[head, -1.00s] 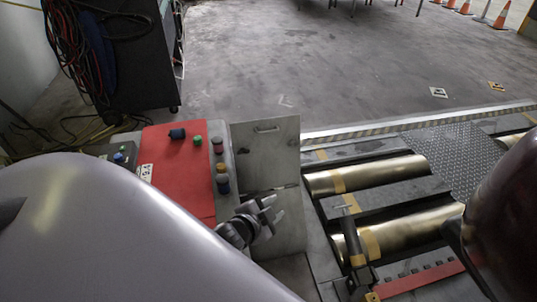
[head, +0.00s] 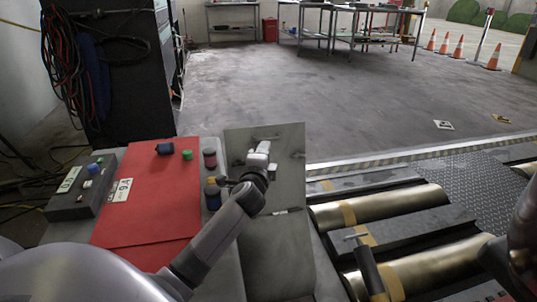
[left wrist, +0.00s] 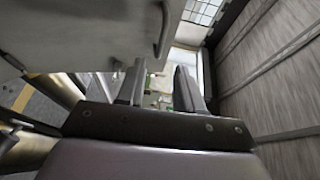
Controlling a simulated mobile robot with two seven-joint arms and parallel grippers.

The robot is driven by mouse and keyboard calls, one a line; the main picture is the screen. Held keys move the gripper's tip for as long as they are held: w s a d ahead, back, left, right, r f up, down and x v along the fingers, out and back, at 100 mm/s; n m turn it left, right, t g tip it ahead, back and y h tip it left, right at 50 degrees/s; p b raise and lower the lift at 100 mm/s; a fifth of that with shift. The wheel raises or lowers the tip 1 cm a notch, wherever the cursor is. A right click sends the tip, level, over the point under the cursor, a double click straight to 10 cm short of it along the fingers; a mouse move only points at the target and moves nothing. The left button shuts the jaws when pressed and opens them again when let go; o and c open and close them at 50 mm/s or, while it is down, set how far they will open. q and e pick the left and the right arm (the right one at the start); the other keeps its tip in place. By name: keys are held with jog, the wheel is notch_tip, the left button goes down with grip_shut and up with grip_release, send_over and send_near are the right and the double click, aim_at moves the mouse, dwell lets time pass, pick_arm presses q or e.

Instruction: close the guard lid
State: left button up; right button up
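The guard lid (head: 291,170) is a plain grey metal plate. It stands raised at the back of a grey metal box (head: 275,245), right of the red panel. My left gripper (head: 262,150) is in front of the lid's upper part in the head view and hides part of it. In the left wrist view, the left gripper (left wrist: 158,88) has its two fingers apart with nothing between them. A grey plate with a bar handle (left wrist: 163,30) shows at the upper left there, beside the fingers. I cannot tell whether the gripper touches the lid. My right gripper is out of view.
A red panel (head: 150,205) with several knobs and a dark switch box (head: 82,190) lie to the left. Brass rollers (head: 385,208) and a T-handled post (head: 368,265) are to the right.

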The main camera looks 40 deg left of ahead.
aim_at(270, 139)
pick_arm(q)
jog(key=shift+b+x, duration=1.5)
jog(key=shift+x, duration=2.15)
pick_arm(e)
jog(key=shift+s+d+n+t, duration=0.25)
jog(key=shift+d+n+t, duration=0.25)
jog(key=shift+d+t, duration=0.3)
pick_arm(q)
jog(key=shift+r, duration=0.1)
jog(key=shift+c, duration=0.3)
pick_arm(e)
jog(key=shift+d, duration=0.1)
pick_arm(q)
grip_shut()
